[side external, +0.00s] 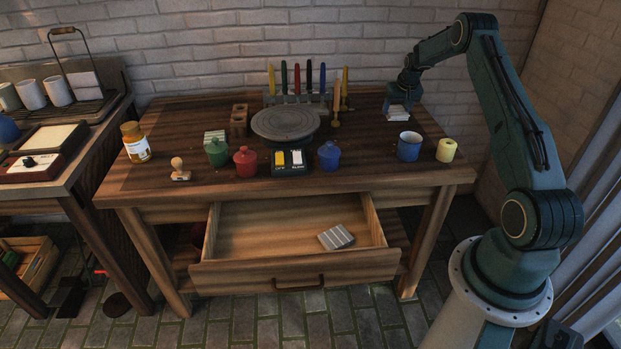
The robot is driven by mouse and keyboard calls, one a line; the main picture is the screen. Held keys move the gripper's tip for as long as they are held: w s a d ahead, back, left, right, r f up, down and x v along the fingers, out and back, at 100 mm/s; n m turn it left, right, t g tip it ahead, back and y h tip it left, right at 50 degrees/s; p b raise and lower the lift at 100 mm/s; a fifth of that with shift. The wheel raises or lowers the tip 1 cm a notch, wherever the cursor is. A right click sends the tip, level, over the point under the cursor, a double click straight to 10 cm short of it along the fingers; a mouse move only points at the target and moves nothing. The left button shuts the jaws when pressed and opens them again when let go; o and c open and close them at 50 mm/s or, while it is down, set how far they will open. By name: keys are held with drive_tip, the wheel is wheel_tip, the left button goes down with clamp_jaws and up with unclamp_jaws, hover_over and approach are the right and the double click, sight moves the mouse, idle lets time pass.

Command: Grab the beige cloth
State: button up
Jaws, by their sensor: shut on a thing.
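A small pale folded cloth (398,117), which looks like the beige cloth, lies at the back right of the wooden table. My gripper (398,107) points down onto it and is shut on it. The fingers hide part of the cloth, and it is too small to tell whether it is lifted off the table. A grey striped folded cloth (336,237) lies in the open drawer (270,230).
A blue mug (409,147) and a yellow roll (446,150) stand in front of my gripper. A candle holder (335,120) and a rack of coloured tools (297,97) stand to its left. A round grey turntable (285,124) is mid-table. The drawer juts out at the front.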

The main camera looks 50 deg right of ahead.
sight(396, 112)
wheel_tip(396, 112, up, 14)
drive_tip(key=shift+f, duration=0.15)
idle(0.7)
